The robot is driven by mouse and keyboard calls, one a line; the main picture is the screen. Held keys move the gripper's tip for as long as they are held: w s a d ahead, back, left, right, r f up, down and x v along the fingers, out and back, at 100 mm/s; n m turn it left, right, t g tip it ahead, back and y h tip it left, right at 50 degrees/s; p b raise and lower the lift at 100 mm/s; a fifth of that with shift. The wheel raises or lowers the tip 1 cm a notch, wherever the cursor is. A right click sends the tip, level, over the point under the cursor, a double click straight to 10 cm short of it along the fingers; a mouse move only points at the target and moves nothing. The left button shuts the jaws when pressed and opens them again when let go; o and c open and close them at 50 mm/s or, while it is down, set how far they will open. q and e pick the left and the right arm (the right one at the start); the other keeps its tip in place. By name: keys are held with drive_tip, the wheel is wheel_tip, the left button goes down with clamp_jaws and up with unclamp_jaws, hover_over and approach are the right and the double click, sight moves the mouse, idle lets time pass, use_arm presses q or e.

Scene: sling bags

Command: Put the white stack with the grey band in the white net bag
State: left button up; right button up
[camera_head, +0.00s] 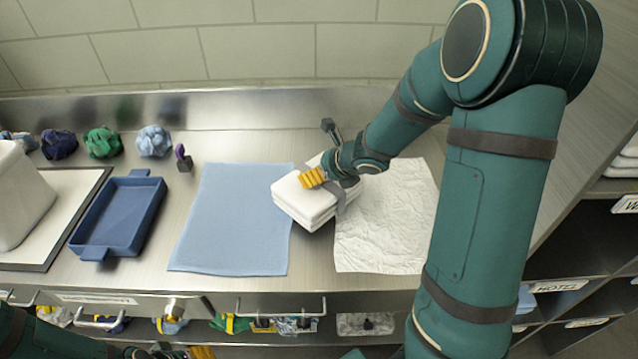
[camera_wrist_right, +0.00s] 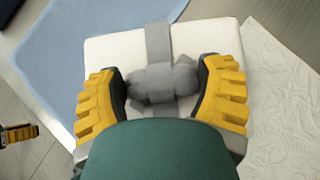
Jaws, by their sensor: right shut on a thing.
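The white stack with the grey band (camera_head: 300,203) is over the counter between the blue cloth and the white crinkled sheet, overlapping the edges of both. I cannot tell whether it touches the surface. My right gripper (camera_head: 325,181) is shut on the knot of the grey band on top. In the right wrist view, its yellow fingers (camera_wrist_right: 163,92) stand on either side of the grey knot (camera_wrist_right: 160,82), above the white stack (camera_wrist_right: 205,36). My left gripper (camera_head: 200,352) shows only partly at the bottom edge. I cannot clearly make out the white net bag.
A blue cloth (camera_head: 232,220) and a white crinkled sheet (camera_head: 385,235) lie flat. A blue tray (camera_head: 118,215) is at left. Navy (camera_head: 59,145), green (camera_head: 103,142) and light blue (camera_head: 154,141) bundles lie behind. Bagged items (camera_head: 230,323) show below the counter's front edge.

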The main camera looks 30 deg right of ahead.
sight(323, 182)
wheel_tip(323, 182, down, 3)
drive_tip(key=shift+w+f+b, duration=0.1)
drive_tip(key=shift+b, duration=0.5)
drive_tip(key=shift+s+f+b, duration=0.25)
drive_tip(key=shift+f+b, duration=0.1)
drive_tip(key=shift+b, duration=0.15)
drive_tip(key=shift+f+b, duration=0.3)
drive_tip(key=shift+f, duration=0.05)
drive_tip(key=o, duration=1)
drive_tip(key=shift+o, duration=1.2)
drive_tip(key=shift+w, duration=0.1)
drive_tip(key=shift+r, duration=0.1)
